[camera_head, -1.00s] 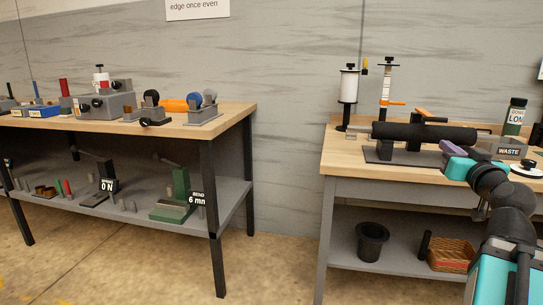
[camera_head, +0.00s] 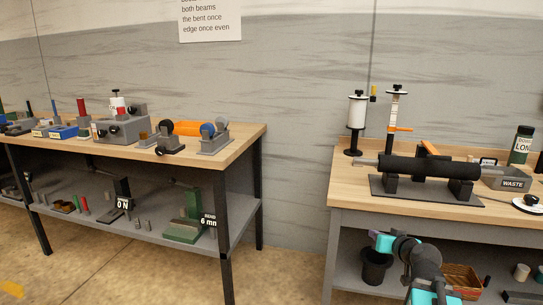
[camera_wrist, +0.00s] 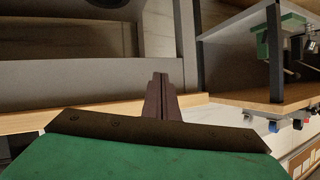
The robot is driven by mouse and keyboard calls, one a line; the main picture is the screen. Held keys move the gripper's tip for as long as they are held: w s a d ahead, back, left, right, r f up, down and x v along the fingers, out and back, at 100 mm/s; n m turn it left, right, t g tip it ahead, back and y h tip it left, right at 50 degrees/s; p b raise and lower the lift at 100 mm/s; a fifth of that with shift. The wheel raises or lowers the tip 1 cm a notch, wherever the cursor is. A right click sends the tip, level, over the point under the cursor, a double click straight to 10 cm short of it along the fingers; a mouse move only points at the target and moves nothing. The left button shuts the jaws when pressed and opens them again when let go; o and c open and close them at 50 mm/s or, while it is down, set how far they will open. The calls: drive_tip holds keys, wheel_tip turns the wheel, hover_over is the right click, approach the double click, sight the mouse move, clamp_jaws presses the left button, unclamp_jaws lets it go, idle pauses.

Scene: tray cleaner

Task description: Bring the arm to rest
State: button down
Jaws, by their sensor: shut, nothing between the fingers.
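My arm is folded low in front of the right workbench (camera_head: 350,190) in the head view. My gripper (camera_head: 374,236) shows there as a small teal and dark purple end, beside the bench's front edge and in front of the lower shelf. In the wrist view my gripper (camera_wrist: 161,88) has its two dark fingers together with nothing between them. The black roller (camera_head: 425,167) lies on its stand on the right bench, apart from my gripper.
A black bin (camera_head: 375,268) and a wicker basket (camera_head: 462,280) stand on the shelf below. A waste box (camera_head: 508,177) and a green bottle (camera_head: 521,146) are at the bench's right. The left workbench (camera_head: 247,137) holds several fixtures. Open floor (camera_head: 285,275) lies between the benches.

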drive_tip(key=s+a+f+n+g+y+p, duration=0.1)
drive_tip(key=s+a+f+g+p, duration=0.15)
drive_tip(key=a+f, duration=0.35)
drive_tip(key=s+a+f+g+y+p, duration=0.1)
drive_tip(key=a+f+g+p, duration=0.1)
drive_tip(key=a+f+p, duration=0.45)
drive_tip(key=s+a+f+n+g+p, duration=0.1)
drive_tip(key=s+a+f+g+p, duration=0.5)
drive_tip(key=s+f, duration=0.65)
drive_tip(key=s+a+f+g+h+p, duration=0.15)
drive_tip(key=s+f, duration=0.25)
drive_tip(key=s, duration=0.5)
drive_tip(key=s+a+f+g+y+p, duration=0.1)
drive_tip(key=s+a+f+g, duration=0.15)
drive_tip(key=s+f, duration=0.4)
drive_tip(key=s+d+m+g+h, duration=0.1)
drive_tip(key=s+d+g+h, duration=0.2)
drive_tip(key=s, duration=1)
drive_tip(key=shift+s+d+r+g+p, duration=0.35)
drive_tip(key=shift+d+g, duration=0.3)
drive_tip(key=shift+d, duration=0.5)
drive_tip(key=shift+f, duration=0.1)
